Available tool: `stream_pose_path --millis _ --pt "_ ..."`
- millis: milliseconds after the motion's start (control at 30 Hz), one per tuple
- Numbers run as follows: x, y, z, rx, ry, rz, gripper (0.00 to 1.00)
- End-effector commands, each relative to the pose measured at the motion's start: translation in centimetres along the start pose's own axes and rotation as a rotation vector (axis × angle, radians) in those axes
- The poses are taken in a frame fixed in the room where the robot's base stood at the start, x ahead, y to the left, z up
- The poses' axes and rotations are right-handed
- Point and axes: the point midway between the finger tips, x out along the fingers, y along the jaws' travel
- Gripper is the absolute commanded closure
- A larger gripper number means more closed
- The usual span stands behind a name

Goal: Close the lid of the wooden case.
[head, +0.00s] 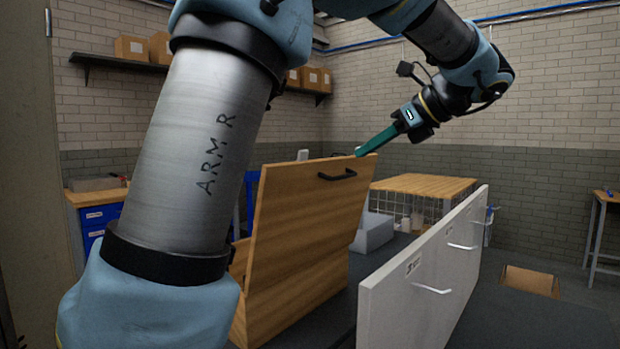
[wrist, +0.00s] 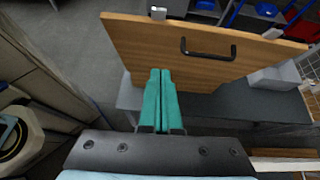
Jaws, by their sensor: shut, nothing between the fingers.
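The wooden case's lid (head: 310,235) stands raised and steep, a flat brown panel with a black handle (head: 337,175) near its top edge. A small part of the case body (head: 239,262) shows low at the left, mostly hidden by my arm and the lid. My gripper (head: 360,153) is shut and empty, its teal fingers close to the lid's top right corner. In the wrist view the fingertips (wrist: 160,72) overlap the lid's handle face (wrist: 210,62), left of the handle (wrist: 208,50). I cannot tell whether they touch the lid.
A white panel with pale handles (head: 425,275) stands upright at the right front. Behind it are a wire cage with a wooden top (head: 425,184) and a grey box (head: 372,232). A cardboard box (head: 530,281) is at the far right. Space above the lid looks clear.

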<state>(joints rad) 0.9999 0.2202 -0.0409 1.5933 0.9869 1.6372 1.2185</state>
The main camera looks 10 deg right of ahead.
Motion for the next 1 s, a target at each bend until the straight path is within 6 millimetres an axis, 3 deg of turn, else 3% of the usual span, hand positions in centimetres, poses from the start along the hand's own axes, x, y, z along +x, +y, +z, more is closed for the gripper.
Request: stream_pose_path --millis 67,167,700,1000 --pt "-0.9 -0.2 0.1 0.021 -0.024 -0.008 1.00" --pt "-0.6 -0.2 0.5 0.029 -0.034 -0.007 1.00" --pt "9.3 -0.1 1.2 0.026 -0.031 -0.003 1.00" --pt "11.4 -0.3 3.5 0.026 -0.030 -0.006 1.00"
